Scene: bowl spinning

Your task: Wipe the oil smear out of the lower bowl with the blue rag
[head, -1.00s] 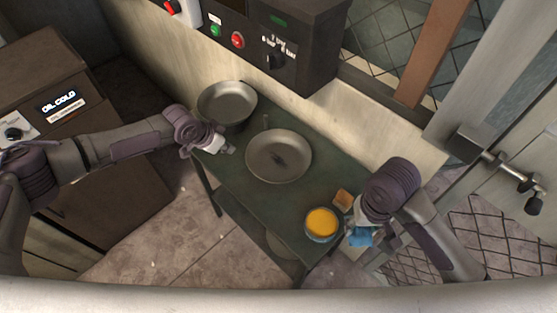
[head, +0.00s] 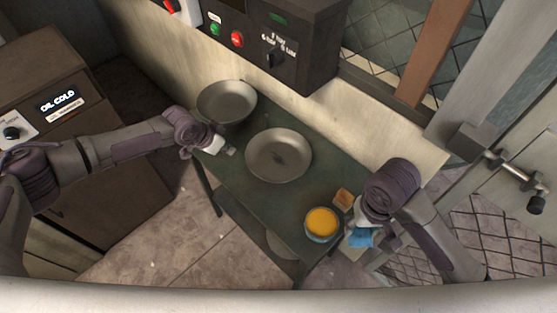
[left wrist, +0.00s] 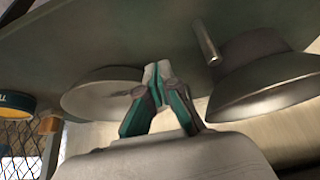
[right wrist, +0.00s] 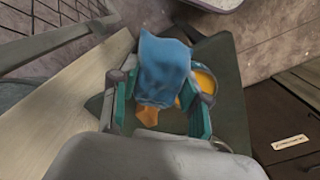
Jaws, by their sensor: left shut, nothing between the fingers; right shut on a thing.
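The nearer grey bowl (head: 290,170) stands mid-table with a dark smear (head: 284,157) on its inside; it also shows in the left wrist view (left wrist: 85,97). A second grey bowl (head: 227,100) stands behind it to the left and also shows in the left wrist view (left wrist: 265,88). My left gripper (head: 229,151) is shut and empty, just left of the nearer bowl, apart from it as far as I can tell. My right gripper (right wrist: 158,100) is shut on the blue rag (right wrist: 165,62), which also shows in the head view (head: 361,238), at the table's right end. The rag hides part of the fingers.
A tin of yellow stuff (head: 321,223) and a small tan block (head: 343,198) sit near my right gripper. A short peg (left wrist: 206,42) stands by the bowls. A control box (head: 290,50) hangs on the wall behind. The green tabletop (head: 265,203) is clear in front of the nearer bowl.

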